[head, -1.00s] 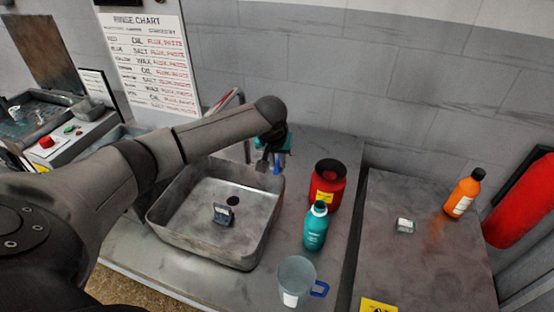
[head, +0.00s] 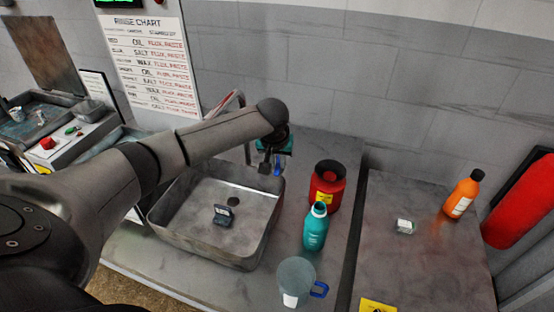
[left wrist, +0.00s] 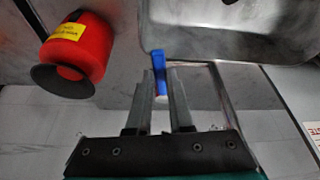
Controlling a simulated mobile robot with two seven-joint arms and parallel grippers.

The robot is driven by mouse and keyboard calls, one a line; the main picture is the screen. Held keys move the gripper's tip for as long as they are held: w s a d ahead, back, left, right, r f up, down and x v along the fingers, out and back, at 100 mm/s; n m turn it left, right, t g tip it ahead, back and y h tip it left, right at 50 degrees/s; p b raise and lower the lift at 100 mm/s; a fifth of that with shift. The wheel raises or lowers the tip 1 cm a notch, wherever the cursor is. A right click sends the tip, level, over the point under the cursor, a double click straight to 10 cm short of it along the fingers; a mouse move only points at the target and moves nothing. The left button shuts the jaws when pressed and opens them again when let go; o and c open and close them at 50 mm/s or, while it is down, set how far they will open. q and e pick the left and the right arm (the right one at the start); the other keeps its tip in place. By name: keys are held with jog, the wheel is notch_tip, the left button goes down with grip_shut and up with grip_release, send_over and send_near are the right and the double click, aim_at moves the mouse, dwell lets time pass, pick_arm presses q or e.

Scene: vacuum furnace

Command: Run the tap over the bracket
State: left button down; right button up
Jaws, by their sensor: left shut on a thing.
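The bracket (head: 223,215), a small dark angled piece, lies on the floor of the grey metal sink (head: 184,239), near the drain hole. The tap's blue lever (head: 278,168) shows behind the sink's back right corner, and in the left wrist view (left wrist: 159,72) it stands between my fingers. My left gripper (head: 268,164) is shut on this lever. In the left wrist view my left gripper (left wrist: 158,85) shows both fingers beside the lever. The tap's spout is mostly hidden behind my left arm. I see no clear water stream. My right gripper is out of view.
Right of the sink stand a red can (head: 328,187) with a black funnel top, a teal bottle (head: 316,228) and a clear jug (head: 296,277) with a blue handle. An orange bottle (head: 463,195) and a small whitish block (head: 404,226) are on the right table (head: 420,265).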

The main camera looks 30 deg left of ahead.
pick_arm(q)
jog(key=shift+w+d+n+p, duration=0.15)
jog(key=shift+n+p, duration=0.25)
jog(key=shift+p, duration=0.35)
jog(key=c, duration=0.8)
grip_release()
jog(key=p+v, duration=0.1)
jog(key=v, duration=1.4)
jog(key=shift+d, duration=0.25)
